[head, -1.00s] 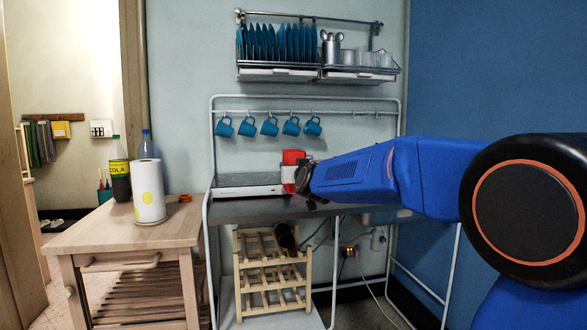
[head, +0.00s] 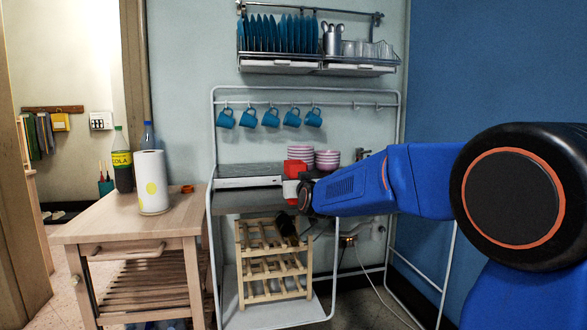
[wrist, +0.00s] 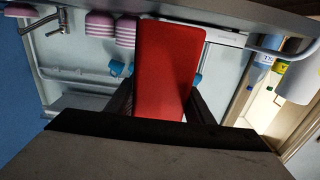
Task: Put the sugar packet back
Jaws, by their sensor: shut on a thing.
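The sugar packet (head: 291,168) is a red and white box in the head view, just left of the end of my arm. My gripper (head: 303,190) is shut on it and holds it upright in front of the steel counter. In the wrist view the packet's red face (wrist: 168,72) fills the middle, with dark fingers of my gripper (wrist: 160,105) on both sides. In the head view my gripper's fingers are mostly hidden behind the packet and the wrist.
Pink-and-white stacked bowls (head: 327,160) stand behind the packet on the counter (head: 240,200). Blue mugs (head: 270,117) hang above. A wooden bottle rack (head: 272,268) stands below. A wooden cart (head: 130,222) with a paper roll (head: 151,183) and cola bottle (head: 122,165) is at left.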

